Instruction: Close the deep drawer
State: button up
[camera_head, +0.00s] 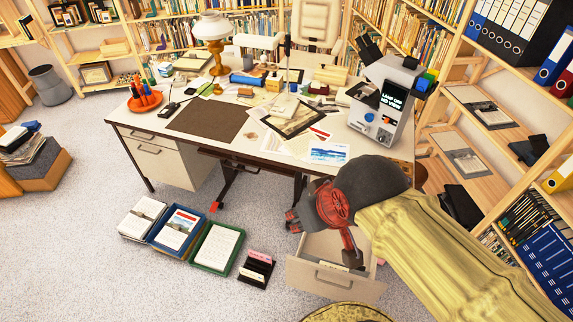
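The deep drawer (318,279) is pulled out from under the right side of the desk (215,143), low near the floor. Its pale front with a bar handle faces me, and part of its inside shows. My gripper (325,242) is above and at the drawer, with its red and dark fingers spread apart. One finger points down over the drawer's interior; the other lies to the left, outside it. I see nothing held between them. I cannot tell whether a finger touches the drawer. My arm hides the drawer's back right and the desk's right pedestal.
Paper trays (218,247) and a small dark holder (256,268) stand on the floor left of the drawer. A round yellowish thing (346,312) shows at the bottom edge. Shelves (480,150) stand close on the right. Carpet (90,235) is clear at left.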

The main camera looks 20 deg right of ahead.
aim_at(321, 281)
jog(key=k+l, duration=0.9)
jog(key=l+u, duration=0.05)
jog(key=l, duration=0.05)
